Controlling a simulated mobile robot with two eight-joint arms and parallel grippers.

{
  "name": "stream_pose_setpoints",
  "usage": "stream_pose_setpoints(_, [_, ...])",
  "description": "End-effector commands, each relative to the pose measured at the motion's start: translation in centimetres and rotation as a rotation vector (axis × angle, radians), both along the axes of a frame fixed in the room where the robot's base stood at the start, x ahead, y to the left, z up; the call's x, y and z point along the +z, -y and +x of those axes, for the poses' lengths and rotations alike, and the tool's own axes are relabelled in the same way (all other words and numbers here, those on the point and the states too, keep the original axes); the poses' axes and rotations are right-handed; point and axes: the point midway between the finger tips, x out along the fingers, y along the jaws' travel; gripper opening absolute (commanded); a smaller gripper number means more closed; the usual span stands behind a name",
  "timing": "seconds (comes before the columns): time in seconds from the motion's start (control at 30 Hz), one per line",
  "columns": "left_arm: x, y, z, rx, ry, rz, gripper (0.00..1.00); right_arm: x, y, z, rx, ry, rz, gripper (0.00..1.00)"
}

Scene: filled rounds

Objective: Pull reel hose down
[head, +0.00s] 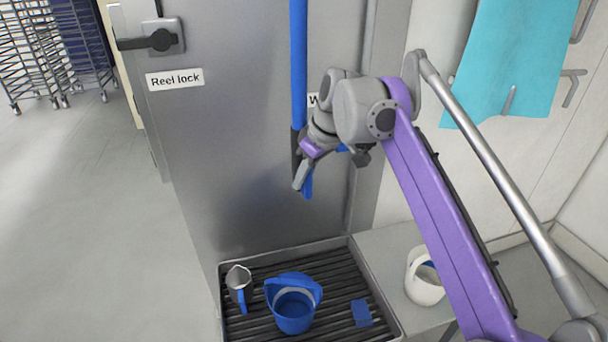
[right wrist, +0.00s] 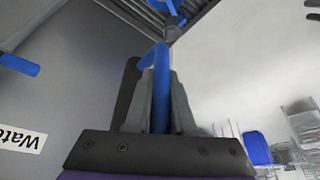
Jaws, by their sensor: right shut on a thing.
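A blue hose (head: 298,65) hangs straight down from the top of the head view in front of a grey steel panel. Its lower end has a dark grey section and a blue tip (head: 308,187). My right gripper (head: 302,172) is at this lower end, above the drain tray. In the right wrist view, the two fingers of my right gripper (right wrist: 160,90) are shut on a blue tube of the hose end (right wrist: 161,62), with a dark grey part beside it. The reel itself is out of view. My left gripper is not in view.
A black lever (head: 160,40) sits above the "Reel lock" label (head: 175,79). The grated tray (head: 255,253) holds a metal jug (head: 238,283), a blue pitcher (head: 295,308) and a blue pad (head: 361,313). A white bucket (head: 422,285) stands right; a teal cloth (head: 510,60) hangs behind.

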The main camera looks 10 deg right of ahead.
Motion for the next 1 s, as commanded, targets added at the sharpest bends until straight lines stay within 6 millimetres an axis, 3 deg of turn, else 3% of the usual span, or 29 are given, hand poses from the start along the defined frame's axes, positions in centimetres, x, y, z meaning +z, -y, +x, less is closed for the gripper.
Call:
stream_pose_setpoints(0.17, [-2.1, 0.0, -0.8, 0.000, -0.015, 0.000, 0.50, -3.8, 0.0, -0.1, 0.000, -0.004, 0.000, 0.00])
stream_pose_setpoints(0.6, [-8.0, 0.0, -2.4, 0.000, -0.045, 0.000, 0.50, -16.3, 0.0, -0.1, 0.001, -0.004, 0.000, 0.00])
stream_pose_setpoints(0.8, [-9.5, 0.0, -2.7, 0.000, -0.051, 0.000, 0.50, -20.1, 0.0, -0.1, 0.001, -0.004, 0.000, 0.00])
stream_pose_setpoints(1.0, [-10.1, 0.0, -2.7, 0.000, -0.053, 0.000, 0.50, -21.8, 0.0, -0.1, 0.001, -0.004, 0.000, 0.00])
